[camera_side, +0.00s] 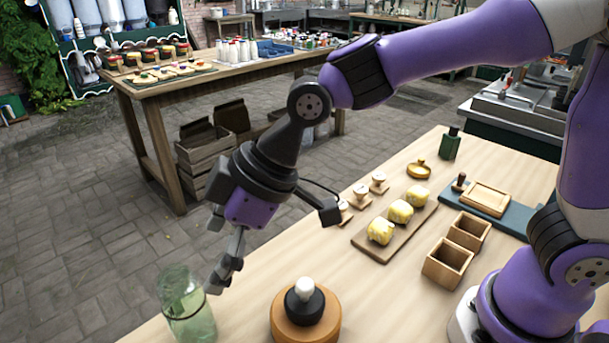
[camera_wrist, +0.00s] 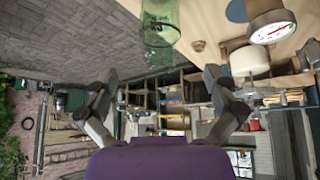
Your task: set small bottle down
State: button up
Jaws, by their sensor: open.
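A small dark green bottle with a black cap (camera_side: 450,145) stands upright at the far edge of the wooden table, well away from my gripper. A clear, pale green glass vessel (camera_side: 187,312) stands at the near left table edge. It also shows at the top of the wrist view (camera_wrist: 160,32). My gripper (camera_side: 220,278) is just right of this vessel in the side view, pointing down. In the wrist view my gripper (camera_wrist: 160,108) has its fingers wide apart with nothing between them. I cannot tell whether a finger touches the glass.
A round wooden block with a black and white knob (camera_side: 305,312) stands right of my gripper. Behind are a board (camera_side: 372,246) with yellow lumps, wooden stamps (camera_side: 360,196), two open wooden boxes (camera_side: 448,264) and a blue-grey mat (camera_side: 512,217). Bare tabletop lies between.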

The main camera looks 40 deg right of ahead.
jog(key=s+d+r+m+t+h, duration=0.1)
jog(key=s+d+m, duration=0.3)
jog(key=d, duration=0.8)
jog(key=s+d+r+m+t+h, duration=0.1)
jog(key=s+d+r+m+h, duration=0.1)
jog(key=s+d+m+h, duration=0.2)
jog(key=s+d+m, duration=0.1)
jog(key=d+m, duration=0.2)
jog(key=d, duration=0.5)
jog(key=shift+s+d+h, duration=0.15)
jog(key=shift+d+h, duration=0.05)
jog(key=shift+h, duration=0.1)
